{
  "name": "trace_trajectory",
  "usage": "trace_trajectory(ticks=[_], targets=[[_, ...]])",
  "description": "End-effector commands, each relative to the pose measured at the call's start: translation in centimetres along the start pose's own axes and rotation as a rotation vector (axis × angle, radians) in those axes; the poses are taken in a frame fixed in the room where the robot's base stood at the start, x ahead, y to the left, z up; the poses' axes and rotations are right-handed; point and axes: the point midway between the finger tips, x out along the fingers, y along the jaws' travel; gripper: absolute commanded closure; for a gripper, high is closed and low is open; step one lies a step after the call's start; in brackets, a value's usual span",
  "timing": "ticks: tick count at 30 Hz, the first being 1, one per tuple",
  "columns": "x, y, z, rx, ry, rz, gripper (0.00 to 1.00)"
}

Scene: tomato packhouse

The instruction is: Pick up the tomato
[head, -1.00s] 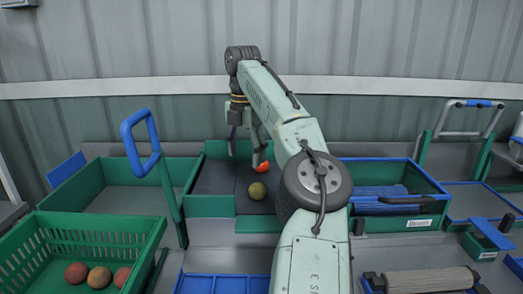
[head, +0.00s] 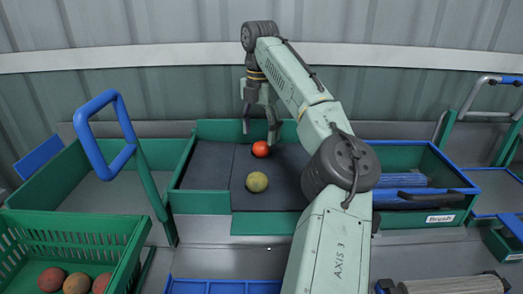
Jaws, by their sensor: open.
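A red tomato (head: 260,149) lies on the dark mat of a green-walled tray, towards its back. A yellow-green tomato (head: 257,182) lies nearer the tray's front, slightly left of the red one. My gripper (head: 260,140) points down over the back of the tray with its fingers apart. The fingers are close to the red tomato, one to its left and one to its right in the picture. I cannot tell whether they are level with it or just behind it. The gripper holds nothing that I can see.
A green slatted crate (head: 95,226) with several reddish tomatoes stands front left. A blue loop handle (head: 86,150) rises left of the tray. A green bin (head: 448,215) labelled "Brush" holds blue items on the right. A roller (head: 450,286) lies front right.

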Motion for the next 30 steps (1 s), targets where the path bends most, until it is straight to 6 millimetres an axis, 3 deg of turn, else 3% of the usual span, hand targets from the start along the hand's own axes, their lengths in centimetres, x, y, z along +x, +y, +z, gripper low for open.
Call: trace_trajectory(ticks=[9,18,30], targets=[[4.2,-0.3,0.0,0.002,0.0,-0.001,0.34],[4.8,-0.3,0.0,0.002,0.001,0.001,0.34],[4.8,-0.2,-0.1,0.001,0.001,0.001,0.61]])
